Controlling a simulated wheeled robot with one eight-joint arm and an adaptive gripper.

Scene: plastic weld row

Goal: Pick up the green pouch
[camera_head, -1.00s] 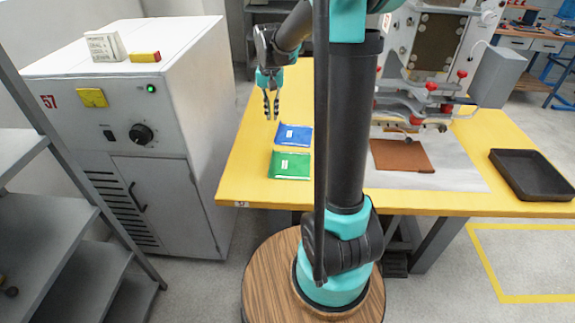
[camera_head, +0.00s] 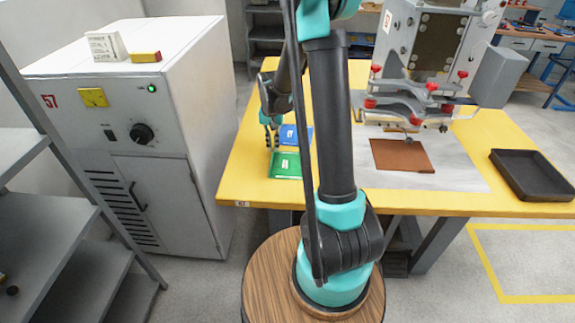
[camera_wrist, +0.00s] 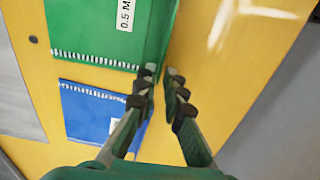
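The green pouch (camera_head: 286,165), with a white label, lies flat on the yellow table near its left front edge. In the wrist view the green pouch (camera_wrist: 95,30) fills the upper left, cut off by the frame. My gripper (camera_head: 271,145) is low over the table, by the pouch's far left corner. In the wrist view my gripper (camera_wrist: 161,70) has its two fingers apart with a narrow gap, the tips close to the pouch's edge. Nothing is visibly held. I cannot tell whether a finger touches the pouch.
A blue pouch (camera_head: 291,134) lies just behind the green one, and shows beside my fingers in the wrist view (camera_wrist: 85,112). A press with a brown sheet (camera_head: 402,156) stands to the right. A black tray (camera_head: 535,174) is at far right. A grey cabinet (camera_head: 160,150) stands left of the table.

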